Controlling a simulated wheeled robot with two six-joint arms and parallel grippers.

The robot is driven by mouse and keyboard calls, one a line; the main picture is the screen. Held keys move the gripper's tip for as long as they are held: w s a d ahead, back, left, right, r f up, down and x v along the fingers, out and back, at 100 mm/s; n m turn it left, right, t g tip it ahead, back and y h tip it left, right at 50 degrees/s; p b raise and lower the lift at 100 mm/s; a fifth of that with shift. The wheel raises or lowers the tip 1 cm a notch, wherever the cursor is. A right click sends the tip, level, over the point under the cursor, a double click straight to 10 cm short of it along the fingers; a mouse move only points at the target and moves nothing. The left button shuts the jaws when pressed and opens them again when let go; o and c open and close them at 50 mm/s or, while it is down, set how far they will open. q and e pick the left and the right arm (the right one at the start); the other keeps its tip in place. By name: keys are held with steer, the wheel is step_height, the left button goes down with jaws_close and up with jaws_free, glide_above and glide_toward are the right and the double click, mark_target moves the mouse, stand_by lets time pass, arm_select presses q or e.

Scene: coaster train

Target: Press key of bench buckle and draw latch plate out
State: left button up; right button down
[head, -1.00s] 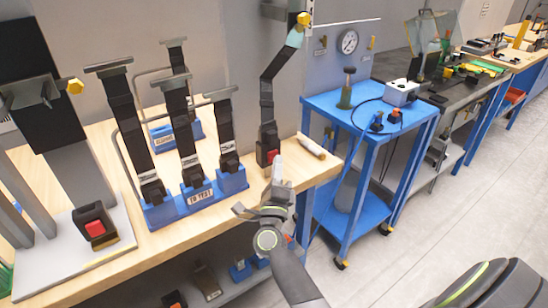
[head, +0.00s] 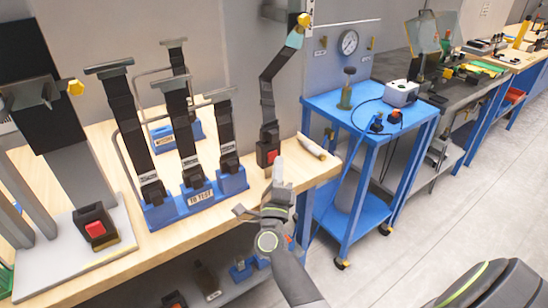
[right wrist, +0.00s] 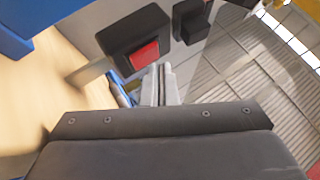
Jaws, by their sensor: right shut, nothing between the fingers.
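The bench buckle (head: 268,150) stands near the right end of the wooden bench, black with a red key (head: 270,157). A dark strap (head: 267,98) runs from it up to the wall; I cannot make out its latch plate. My right gripper (head: 279,168) is shut and empty, its tips close to the right of the buckle. In the right wrist view the shut fingertips (right wrist: 160,72) are just below the buckle housing (right wrist: 128,30) and its red key (right wrist: 145,56). I cannot tell whether they touch. My left gripper is not in view.
A blue rack (head: 195,200) with several strapped buckles stands left of the bench buckle. A pale roll (head: 313,148) lies just right of it. A seat-like stand with another red-key buckle (head: 95,228) is at far left. A blue cart (head: 365,105) stands beyond the bench.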

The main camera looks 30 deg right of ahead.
steer(key=shift+s, duration=0.5)
steer(key=shift+s+d+p, duration=0.15)
steer(key=shift+s+p, duration=0.05)
steer(key=shift+s, duration=1.05)
steer(key=shift+s+d+p, duration=0.1)
steer(key=shift+s+p, duration=0.1)
steer(key=shift+s, duration=1.05)
